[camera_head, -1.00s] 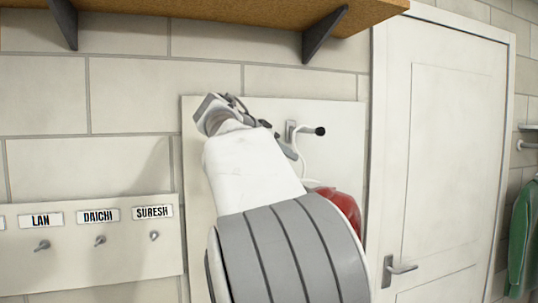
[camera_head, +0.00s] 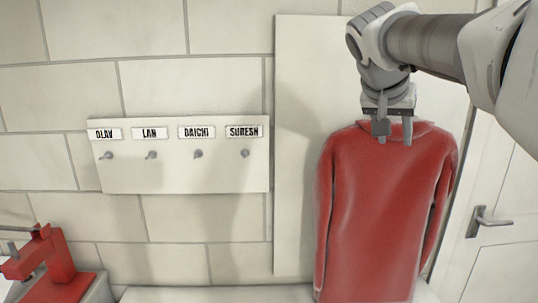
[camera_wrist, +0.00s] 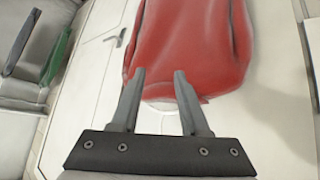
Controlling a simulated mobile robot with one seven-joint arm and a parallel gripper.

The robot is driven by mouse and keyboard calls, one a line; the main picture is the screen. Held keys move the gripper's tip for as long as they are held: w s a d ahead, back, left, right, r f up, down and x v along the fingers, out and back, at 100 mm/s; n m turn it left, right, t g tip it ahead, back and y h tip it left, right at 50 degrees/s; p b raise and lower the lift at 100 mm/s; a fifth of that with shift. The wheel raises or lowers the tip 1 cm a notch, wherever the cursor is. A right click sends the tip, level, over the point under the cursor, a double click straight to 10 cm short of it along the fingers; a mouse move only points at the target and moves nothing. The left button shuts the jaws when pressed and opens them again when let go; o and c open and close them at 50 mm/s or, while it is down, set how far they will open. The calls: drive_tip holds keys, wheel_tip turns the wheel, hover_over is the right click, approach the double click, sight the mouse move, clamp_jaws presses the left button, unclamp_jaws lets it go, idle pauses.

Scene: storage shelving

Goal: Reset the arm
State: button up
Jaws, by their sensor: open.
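My gripper (camera_head: 393,133) hangs with its fingers pointing down at the upper right of the head view, in front of the collar of a red jacket (camera_head: 385,215). The jacket hangs against a white panel (camera_head: 295,150). In the wrist view my gripper (camera_wrist: 160,75) has its two fingers apart, with nothing between them but the view of the red jacket (camera_wrist: 190,45) behind. Whether the fingertips touch the jacket cannot be told. The hook that shows on the panel in the earlier head view is hidden now.
A name board (camera_head: 180,175) with several small hooks is on the wall to the left; its hooks look empty. A red device (camera_head: 48,265) stands at the lower left. A white door (camera_head: 490,225) with a handle is at the right. A green garment (camera_wrist: 58,55) shows in the wrist view.

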drive_tip(key=s+a+f+n+y, duration=0.2)
drive_tip(key=s+a+f, duration=0.3)
drive_tip(key=s+f, duration=0.5)
drive_tip(key=s+a+f+n+y, duration=0.3)
drive_tip(key=s+a+f+n, duration=0.1)
drive_tip(key=s+f, duration=0.7)
drive_tip(key=s+a, duration=0.1)
drive_tip(key=s, duration=0.1)
drive_tip(key=shift+s+n+g+y, duration=0.3)
drive_tip(key=shift+g, duration=0.1)
drive_tip(key=shift+a, duration=0.1)
idle(0.5)
